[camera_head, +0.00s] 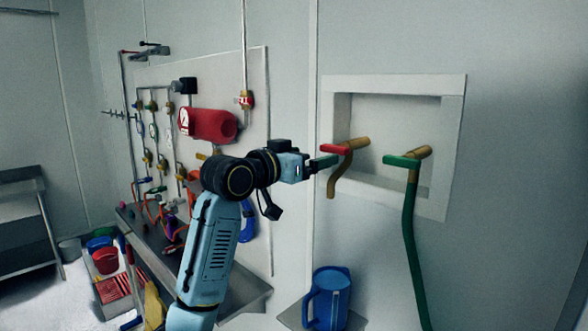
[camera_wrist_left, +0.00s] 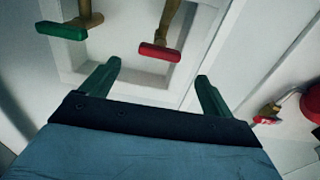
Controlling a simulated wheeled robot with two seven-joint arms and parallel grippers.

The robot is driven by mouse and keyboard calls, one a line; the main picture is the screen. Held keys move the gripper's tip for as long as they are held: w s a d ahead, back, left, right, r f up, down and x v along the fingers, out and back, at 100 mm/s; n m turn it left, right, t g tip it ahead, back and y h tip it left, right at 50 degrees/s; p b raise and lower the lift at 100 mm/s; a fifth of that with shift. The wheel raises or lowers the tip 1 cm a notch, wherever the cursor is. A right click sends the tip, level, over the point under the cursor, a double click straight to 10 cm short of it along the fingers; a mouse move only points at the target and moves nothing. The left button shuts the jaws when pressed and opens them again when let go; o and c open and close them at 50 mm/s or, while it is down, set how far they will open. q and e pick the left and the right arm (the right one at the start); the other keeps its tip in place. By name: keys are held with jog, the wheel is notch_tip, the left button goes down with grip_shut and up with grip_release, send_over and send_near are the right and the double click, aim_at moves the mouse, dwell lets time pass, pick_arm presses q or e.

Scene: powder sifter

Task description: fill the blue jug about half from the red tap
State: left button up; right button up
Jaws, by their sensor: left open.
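The red tap has a red handle (camera_head: 337,149) and a brass spout (camera_head: 333,188) bent downward, in the wall recess. My left gripper (camera_head: 325,161) is open and empty, close to the left end of the red handle. In the left wrist view the red handle (camera_wrist_left: 160,52) lies just beyond and between the two open fingertips (camera_wrist_left: 158,74), with a gap visible. The blue jug (camera_head: 330,297) stands upright below the red tap's spout, its handle toward the left. I cannot see its contents, nor any water flowing. My right gripper is not in view.
A green-handled tap (camera_head: 402,161) with a green hose (camera_head: 409,240) is just right of the red tap; it also shows in the left wrist view (camera_wrist_left: 62,31). A pipe panel with a red cylinder (camera_head: 208,124) is left. A bench (camera_head: 235,300) stands below it.

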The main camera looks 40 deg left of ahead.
pick_arm(q)
jog(key=shift+s+a+b, duration=0.15)
jog(key=shift+s+b, duration=0.25)
jog(key=shift+s, duration=1.75)
